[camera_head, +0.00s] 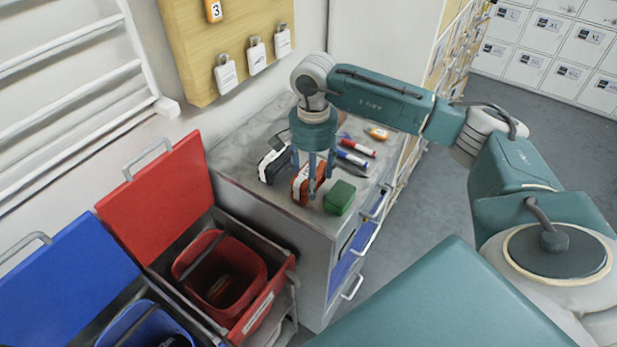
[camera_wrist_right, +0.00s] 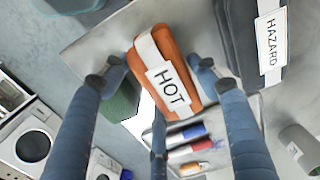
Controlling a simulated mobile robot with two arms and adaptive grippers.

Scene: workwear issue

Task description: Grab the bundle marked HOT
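The orange bundle (camera_head: 301,187) with a white band lies on the grey cabinet top. In the right wrist view its label on the bundle (camera_wrist_right: 165,62) reads HOT. My right gripper (camera_head: 314,180) points down over it, and its fingers partly hide it in the head view. In the wrist view my right gripper (camera_wrist_right: 156,78) is open, with blue fingers spread either side of the bundle and a gap showing to each fingertip. A dark bundle (camera_head: 273,165) lies to its left; its label in the wrist view (camera_wrist_right: 268,45) reads HAZARD. My left gripper is not in view.
A green block (camera_head: 339,197) sits close to the right of the orange bundle. Open red (camera_head: 250,262) and blue (camera_head: 130,318) bins stand left of the cabinet.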

